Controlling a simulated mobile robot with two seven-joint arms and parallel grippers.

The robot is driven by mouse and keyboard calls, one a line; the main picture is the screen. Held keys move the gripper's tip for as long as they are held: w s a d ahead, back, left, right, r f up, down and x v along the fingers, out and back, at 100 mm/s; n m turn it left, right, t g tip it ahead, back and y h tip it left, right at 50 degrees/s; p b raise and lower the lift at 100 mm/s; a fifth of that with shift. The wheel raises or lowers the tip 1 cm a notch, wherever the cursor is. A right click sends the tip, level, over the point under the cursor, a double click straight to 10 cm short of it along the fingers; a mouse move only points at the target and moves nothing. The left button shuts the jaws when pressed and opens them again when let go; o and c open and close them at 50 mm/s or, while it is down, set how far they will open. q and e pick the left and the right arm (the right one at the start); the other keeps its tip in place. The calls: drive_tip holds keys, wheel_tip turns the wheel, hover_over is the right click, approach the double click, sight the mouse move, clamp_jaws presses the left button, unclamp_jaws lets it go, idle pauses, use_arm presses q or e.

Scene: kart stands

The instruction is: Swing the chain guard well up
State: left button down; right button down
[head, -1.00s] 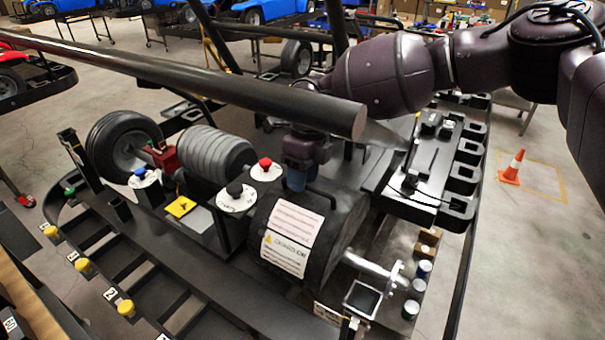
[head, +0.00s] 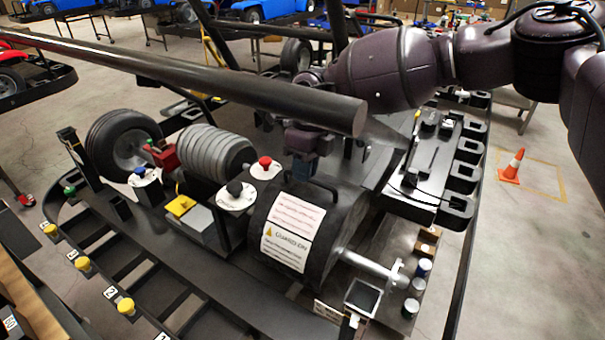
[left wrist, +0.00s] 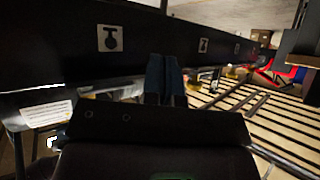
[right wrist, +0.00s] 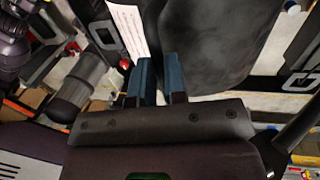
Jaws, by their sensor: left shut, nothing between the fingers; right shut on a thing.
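The chain guard (head: 335,235) is a dark rounded cover in the middle of the head view, with a pink-printed label and a "guard on" label on its face. A dark arched handle (head: 322,188) stands on its top. My right gripper (head: 300,170) is shut on this handle from above; the exact contact is partly hidden. In the right wrist view its blue fingers (right wrist: 161,82) are close together, with the dark guard (right wrist: 215,45) just beyond. My left gripper (left wrist: 165,82) is shut and empty, before a dark panel with pictogram labels; it is out of the head view.
A thick dark bar (head: 200,78) crosses above the kart, close to my right forearm. A black tray (head: 435,165) is behind right.

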drive_tip(key=w+d+r, duration=0.4)
drive_tip(key=w+d, duration=0.4)
drive_tip(key=w, duration=0.2)
drive_tip(key=shift+w+r, duration=0.15)
drive_tip(key=shift+r, duration=0.15)
drive_tip(key=c, duration=1.4)
unclamp_jaws()
drive_tip(key=shift+c, duration=0.2)
drive_tip(key=shift+o, duration=1.4)
drive_tip(key=shift+w, duration=0.35)
wheel_tip(320, 180, up, 11)
drive_tip(key=w+d+b, duration=0.1)
drive_tip(key=shift+w+b, duration=0.15)
drive_tip(key=shift+b, duration=0.15)
